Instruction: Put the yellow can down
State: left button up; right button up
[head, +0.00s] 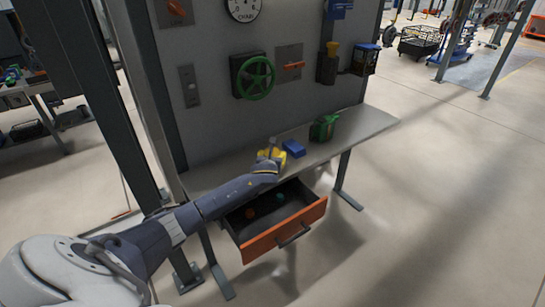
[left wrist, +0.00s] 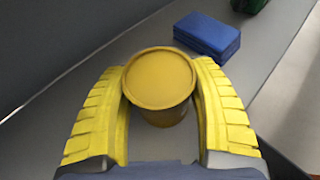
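The yellow can (left wrist: 160,80) stands between the two yellow fingers of my left gripper (left wrist: 161,88) in the left wrist view, with its round lid facing the camera. The fingers press against both sides of it. In the head view my left gripper (head: 271,155) is at the grey worktop (head: 365,128), just behind the open drawer. There the can is hard to tell from the yellow fingers. I cannot tell whether the can's base touches the worktop. My right gripper is in neither view.
A blue box (head: 293,148) lies just right of the gripper, with a green object (head: 324,128) beyond it. The orange-fronted drawer (head: 286,230) stands open below, holding small items. The panel with a green wheel (head: 256,77) rises behind. The worktop's right end is clear.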

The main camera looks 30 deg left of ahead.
pick_arm(q)
jog(key=o, duration=0.4)
jog(key=shift+o, duration=0.2)
jog(key=shift+r, duration=0.15)
jog(key=v, duration=1.1)
jog(key=shift+s+d, duration=0.1)
jog(key=shift+s, duration=0.05)
jog(key=shift+o, duration=0.6)
jog(key=shift+s+d+r, duration=0.1)
jog(key=shift+s+r, duration=0.05)
jog(key=shift+s, duration=0.15)
